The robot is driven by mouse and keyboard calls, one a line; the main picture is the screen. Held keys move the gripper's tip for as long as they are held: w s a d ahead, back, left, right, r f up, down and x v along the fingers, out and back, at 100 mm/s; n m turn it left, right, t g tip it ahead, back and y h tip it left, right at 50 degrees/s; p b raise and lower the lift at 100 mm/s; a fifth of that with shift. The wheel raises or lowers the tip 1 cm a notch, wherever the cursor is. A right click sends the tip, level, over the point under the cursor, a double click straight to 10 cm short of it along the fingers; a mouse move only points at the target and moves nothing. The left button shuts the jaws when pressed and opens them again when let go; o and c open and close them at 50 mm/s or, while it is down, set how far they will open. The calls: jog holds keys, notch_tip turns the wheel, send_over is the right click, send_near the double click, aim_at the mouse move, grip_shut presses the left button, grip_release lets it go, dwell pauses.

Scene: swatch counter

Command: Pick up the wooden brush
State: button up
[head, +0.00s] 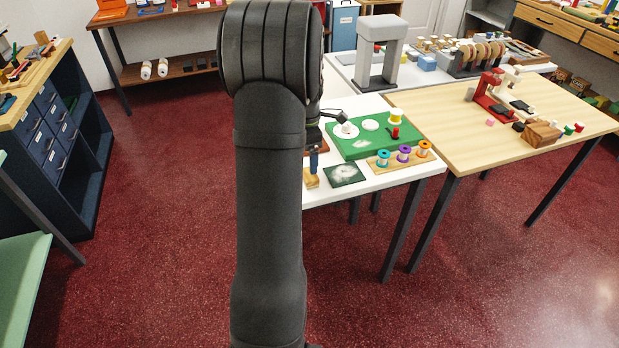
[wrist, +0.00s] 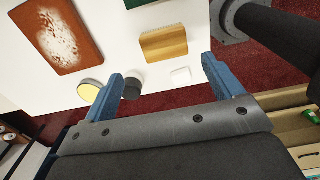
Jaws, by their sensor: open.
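The wooden brush appears to be the ribbed yellow-tan wooden block (wrist: 164,43) in the wrist view, lying on the white table just beyond my fingertips. In the head view a small tan block (head: 311,181) near the table's front edge looks like the same thing, partly hidden. My gripper (wrist: 162,68) is open, its two blue fingers wide apart with nothing held. The block lies ahead of the gap between them, apart from both. In the head view my arm hides most of the gripper; a blue upright shape above the tan block may be a finger.
A brown board with white powder (wrist: 57,35) lies left of the block. A dark green swatch (head: 346,174) and spool rack (head: 379,164) stand to the right.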

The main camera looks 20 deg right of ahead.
notch_tip(320, 180, down, 2)
jog(key=shift+f, duration=0.25)
jog(key=f, duration=0.5)
jog(key=shift+s+d, duration=0.2)
jog(key=shift+s, duration=0.2)
jog(key=c, duration=1.1)
